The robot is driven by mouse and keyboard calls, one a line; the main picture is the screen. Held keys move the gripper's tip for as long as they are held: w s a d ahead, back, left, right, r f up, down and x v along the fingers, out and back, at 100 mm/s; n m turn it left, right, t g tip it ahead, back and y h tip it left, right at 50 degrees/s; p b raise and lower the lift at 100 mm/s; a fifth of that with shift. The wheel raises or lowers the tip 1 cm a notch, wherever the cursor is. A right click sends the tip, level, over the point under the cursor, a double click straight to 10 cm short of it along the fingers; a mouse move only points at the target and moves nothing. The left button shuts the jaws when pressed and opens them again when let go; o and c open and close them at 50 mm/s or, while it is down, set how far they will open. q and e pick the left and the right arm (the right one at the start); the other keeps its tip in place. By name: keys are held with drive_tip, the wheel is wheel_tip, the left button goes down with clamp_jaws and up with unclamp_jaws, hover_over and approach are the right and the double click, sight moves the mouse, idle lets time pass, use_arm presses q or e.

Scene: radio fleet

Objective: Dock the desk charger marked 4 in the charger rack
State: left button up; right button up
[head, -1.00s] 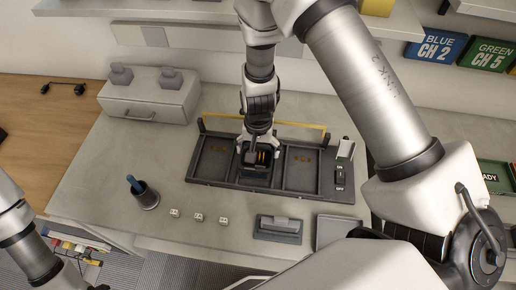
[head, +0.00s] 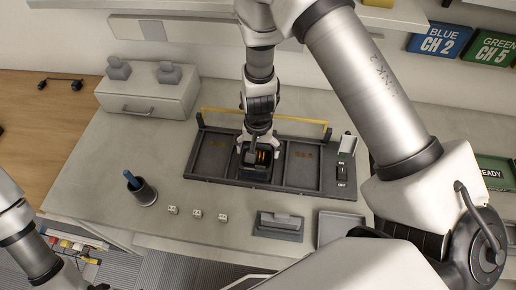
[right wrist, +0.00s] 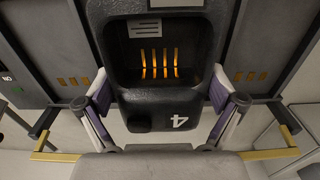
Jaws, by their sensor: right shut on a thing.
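The desk charger (head: 255,173) is a dark block with an open pocket and gold contact strips. In the right wrist view the charger (right wrist: 150,100) shows a white 4, upside down. My right gripper (head: 257,139) is shut on it, with one finger on each side in the right wrist view (right wrist: 160,105). The charger rack (head: 214,160) is a dark tray with three bays and a yellow rail along its back. The charger is at the middle bay; whether it rests on the bay floor or is just above it, I cannot tell. My left gripper is out of view.
The left and right bays look empty, with gold contacts. A switch panel (head: 342,173) is at the rack's right end. A grey drawer box (head: 150,96), a pen cup (head: 145,194), several small white cubes and a grey stand (head: 279,227) are around it. Bench between them is clear.

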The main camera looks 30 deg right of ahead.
drive_tip(key=shift+f+b, duration=0.65)
drive_tip(key=shift+f, duration=0.25)
drive_tip(key=o, duration=1.2)
wheel_tip(320, 180, up, 12)
